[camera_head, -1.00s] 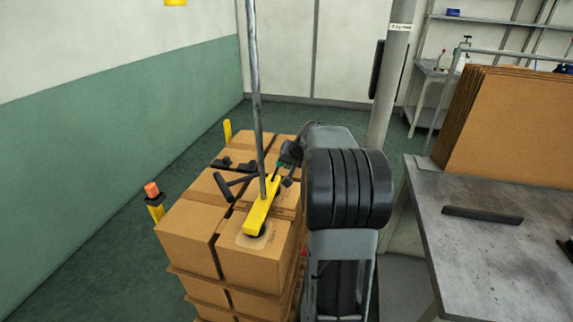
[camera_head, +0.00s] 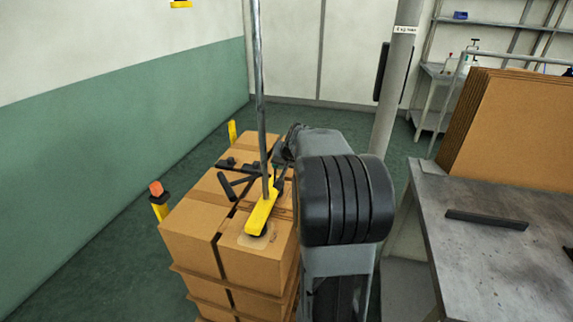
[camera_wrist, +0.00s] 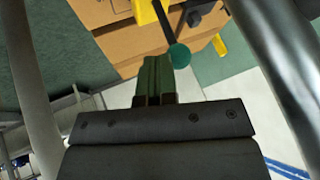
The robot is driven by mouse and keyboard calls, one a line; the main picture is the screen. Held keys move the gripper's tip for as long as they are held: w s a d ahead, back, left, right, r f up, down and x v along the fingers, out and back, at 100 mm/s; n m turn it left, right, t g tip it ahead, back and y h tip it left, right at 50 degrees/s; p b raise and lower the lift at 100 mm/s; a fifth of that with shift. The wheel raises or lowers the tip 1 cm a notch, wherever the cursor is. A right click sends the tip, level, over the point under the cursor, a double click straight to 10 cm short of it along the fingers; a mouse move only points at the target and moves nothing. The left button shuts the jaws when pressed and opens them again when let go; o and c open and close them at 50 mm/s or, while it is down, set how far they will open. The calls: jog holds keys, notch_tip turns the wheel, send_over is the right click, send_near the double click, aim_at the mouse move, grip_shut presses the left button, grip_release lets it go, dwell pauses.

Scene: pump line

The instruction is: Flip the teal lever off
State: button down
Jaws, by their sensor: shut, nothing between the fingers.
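The teal lever shows in the wrist view as a dark rod (camera_wrist: 164,24) rising from a yellow mount (camera_wrist: 145,10) and ending in a round teal knob (camera_wrist: 180,56). My gripper (camera_wrist: 157,62) is shut and empty, with its fingertips just left of the knob. I cannot tell whether they touch it. In the head view the yellow mount (camera_head: 261,215) lies on top of the stacked boxes, and only a speck of teal shows near my wrist. My arm hides most of my gripper there.
A metal pole (camera_head: 260,100) rises by the lever and shows close on the right in the wrist view (camera_wrist: 275,70). Black handles (camera_head: 229,185) stand left of the lever on the cardboard boxes (camera_head: 195,245). A grey workbench (camera_head: 480,245) stands at the right.

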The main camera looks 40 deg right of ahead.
jog(key=shift+a, duration=0.3)
jog(key=shift+r, duration=0.15)
dwell(0.5)
jog(key=shift+r+p, duration=0.55)
jog(key=shift+r, duration=0.2)
jog(key=s+f+v, duration=0.1)
jog(key=v, duration=1.1)
jog(key=shift+s+a+f, duration=0.2)
jog(key=shift+s+a, duration=0.1)
jog(key=shift+a, duration=0.05)
